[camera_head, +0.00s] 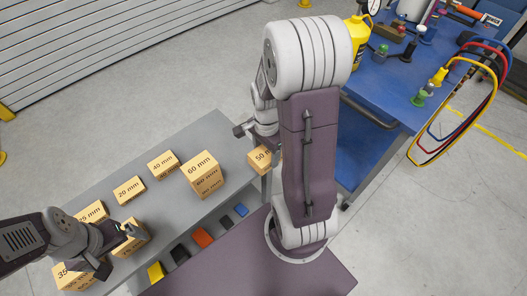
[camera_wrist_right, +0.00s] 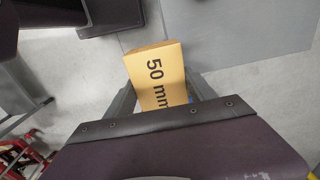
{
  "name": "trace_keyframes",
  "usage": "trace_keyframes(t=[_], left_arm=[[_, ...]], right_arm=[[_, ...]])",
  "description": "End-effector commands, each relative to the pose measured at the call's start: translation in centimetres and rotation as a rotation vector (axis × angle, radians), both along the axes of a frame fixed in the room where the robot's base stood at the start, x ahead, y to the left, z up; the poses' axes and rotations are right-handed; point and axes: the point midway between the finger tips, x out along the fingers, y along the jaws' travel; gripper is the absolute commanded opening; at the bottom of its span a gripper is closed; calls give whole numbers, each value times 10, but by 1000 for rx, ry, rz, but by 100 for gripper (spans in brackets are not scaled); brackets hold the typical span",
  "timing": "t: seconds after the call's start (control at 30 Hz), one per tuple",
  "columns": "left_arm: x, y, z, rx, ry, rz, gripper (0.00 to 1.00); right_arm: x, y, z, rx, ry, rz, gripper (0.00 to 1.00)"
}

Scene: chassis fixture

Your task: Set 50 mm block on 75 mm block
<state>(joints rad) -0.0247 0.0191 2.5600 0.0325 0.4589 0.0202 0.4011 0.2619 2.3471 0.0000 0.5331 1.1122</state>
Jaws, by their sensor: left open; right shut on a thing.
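The 50 mm block (camera_head: 261,161) is a tan cube held by my right gripper (camera_wrist_right: 160,92). In the right wrist view the 50 mm block (camera_wrist_right: 157,76) sits between the two fingers, its label showing. In the head view it hangs at the right end of the grey bench, beside my right arm. No label clearly reads 75 mm. A large tan block (camera_head: 133,243), partly hidden by my left gripper, may be the 75 mm block. My left gripper (camera_head: 117,251) is open over the front left of the bench, close to that block; I cannot tell whether it touches.
The grey bench (camera_head: 225,145) also holds a 60 mm block (camera_head: 203,175), a 40 mm block (camera_head: 162,165), a 20 mm block (camera_head: 129,190) and other blocks at left. Coloured bins (camera_head: 202,238) line its front. A blue tool cart (camera_head: 385,85) stands at right.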

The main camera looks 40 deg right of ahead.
Motion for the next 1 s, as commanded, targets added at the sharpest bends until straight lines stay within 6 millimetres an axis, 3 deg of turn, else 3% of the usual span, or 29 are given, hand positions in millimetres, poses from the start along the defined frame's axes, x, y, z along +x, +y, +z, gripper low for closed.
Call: trace_keyframes(t=[0.1,0.63,1.0], left_arm=[[0,0,26,0,0,0,100],[0,0,103,0,0,0,100],[0,0,103,0,0,0,100]], right_arm=[[1,0,25,0,-1,0,15],[1,0,103,0,-1,0,15],[1,0,103,0,-1,0,15]])
